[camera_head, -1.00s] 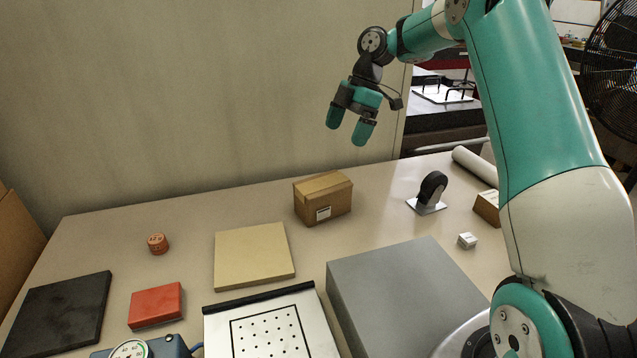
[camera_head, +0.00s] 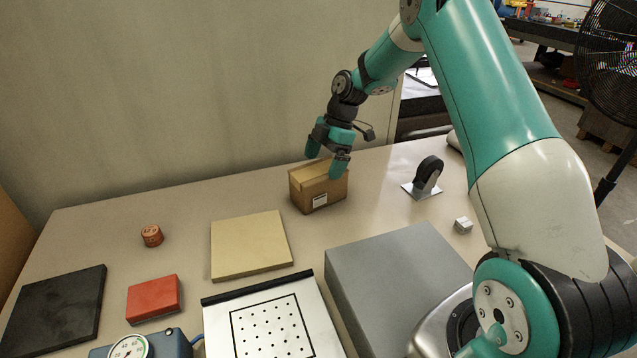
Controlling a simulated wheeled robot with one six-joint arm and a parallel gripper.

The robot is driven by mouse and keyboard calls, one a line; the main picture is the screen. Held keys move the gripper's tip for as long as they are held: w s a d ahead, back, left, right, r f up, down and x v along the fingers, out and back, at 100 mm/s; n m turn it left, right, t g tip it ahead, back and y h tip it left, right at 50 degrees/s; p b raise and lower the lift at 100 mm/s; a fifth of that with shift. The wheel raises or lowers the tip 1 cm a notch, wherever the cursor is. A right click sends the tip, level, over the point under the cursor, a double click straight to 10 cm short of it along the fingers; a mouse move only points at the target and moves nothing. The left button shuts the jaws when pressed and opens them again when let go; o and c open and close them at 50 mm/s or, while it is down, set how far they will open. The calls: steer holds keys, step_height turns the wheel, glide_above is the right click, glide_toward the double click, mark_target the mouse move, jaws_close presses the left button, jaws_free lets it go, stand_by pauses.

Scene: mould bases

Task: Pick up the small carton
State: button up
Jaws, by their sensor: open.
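The small carton (camera_head: 312,193) is a brown cardboard box with a white label on its front face. It stands upright on the table, behind the grey block and to the right of the tan plate. My gripper (camera_head: 327,166) is open, with teal fingertips pointing down. One finger overlaps the carton's right top edge in the picture and the other shows at its upper left, behind the top. Whether the fingers touch the carton cannot be told.
Nearby on the table (camera_head: 180,206) are a tan plate (camera_head: 250,245), a large grey block (camera_head: 395,285), a black caster wheel (camera_head: 428,173) and a small white box (camera_head: 463,225). A red block (camera_head: 153,298) and an orange cylinder (camera_head: 152,236) lie left. A wall stands behind.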

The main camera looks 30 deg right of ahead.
mark_target(322, 169)
steer(key=p+x, duration=0.1)
steer(key=x, duration=0.3)
steer(key=shift+s+p, duration=0.15)
steer(key=shift+p, duration=0.2)
steer(key=shift+a+f, duration=0.1)
steer(key=shift+f, duration=0.3)
steer(key=shift+f, duration=0.15)
steer(key=c, duration=0.8)
